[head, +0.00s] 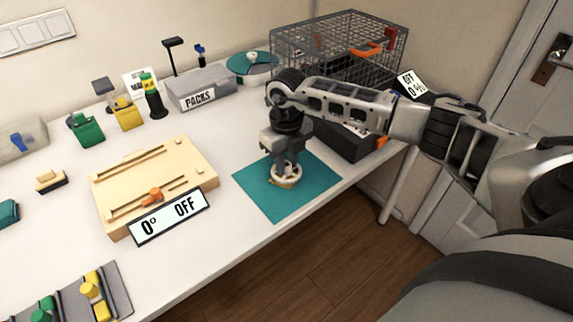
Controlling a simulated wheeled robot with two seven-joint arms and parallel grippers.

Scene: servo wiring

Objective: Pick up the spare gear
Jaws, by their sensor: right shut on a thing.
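The spare gear (286,181) is a small cream-coloured round piece at the middle of the teal mat (250,190). My right gripper (287,170) points straight down over the mat and is shut on the gear. The gear is at or just above the mat; I cannot tell whether it touches. The fingers hide part of its top. My left gripper is not in view.
A wooden board with slots (180,165) and a "0° OFF" sign (168,217) stand left of the mat. A wire cage (300,42), a dark box (350,146) and a grey "PACKS" box (205,85) are behind. The table's front edge runs close to the mat.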

